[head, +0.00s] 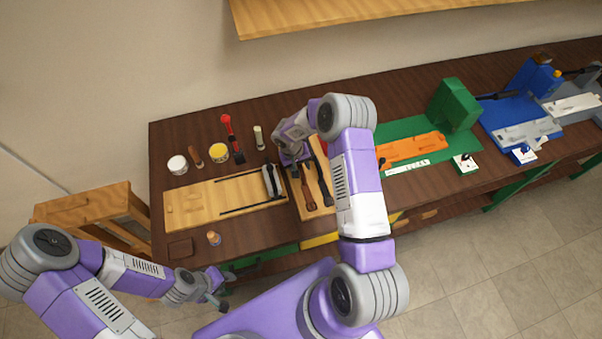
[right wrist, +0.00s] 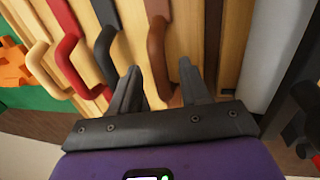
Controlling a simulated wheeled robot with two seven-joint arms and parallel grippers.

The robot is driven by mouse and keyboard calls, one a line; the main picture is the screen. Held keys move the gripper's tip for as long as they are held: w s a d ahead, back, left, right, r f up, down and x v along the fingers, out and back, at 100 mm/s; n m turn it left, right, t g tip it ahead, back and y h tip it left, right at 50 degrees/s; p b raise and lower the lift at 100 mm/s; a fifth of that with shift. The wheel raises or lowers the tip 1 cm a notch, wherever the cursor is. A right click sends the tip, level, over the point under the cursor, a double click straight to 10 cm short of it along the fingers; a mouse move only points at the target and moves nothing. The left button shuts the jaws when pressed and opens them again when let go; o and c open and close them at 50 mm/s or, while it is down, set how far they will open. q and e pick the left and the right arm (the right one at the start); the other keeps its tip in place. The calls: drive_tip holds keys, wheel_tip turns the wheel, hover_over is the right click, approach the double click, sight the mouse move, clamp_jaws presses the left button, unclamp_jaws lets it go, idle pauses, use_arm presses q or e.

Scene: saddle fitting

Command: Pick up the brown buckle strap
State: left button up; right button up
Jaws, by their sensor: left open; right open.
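The brown buckle strap (right wrist: 157,48) lies in a wooden rack (head: 302,208) beside other straps; its loop end points toward the front edge. It also shows in the head view (head: 308,194). My right gripper (right wrist: 160,82) is open, with one fingertip on each side of the brown strap in the right wrist view. My left gripper (head: 217,293) is open, low in front of the bench and away from the straps.
Black (right wrist: 106,45), red (right wrist: 68,45) and tan (right wrist: 38,55) straps lie close beside the brown one. A wooden board with a black clamp (head: 272,181) stands left of the rack. A green fixture (head: 455,104) stands to the right.

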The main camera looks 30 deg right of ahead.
drive_tip(key=shift+d+f, duration=0.2)
drive_tip(key=shift+f, duration=0.8)
clamp_jaws()
drive_tip(key=shift+r, duration=0.1)
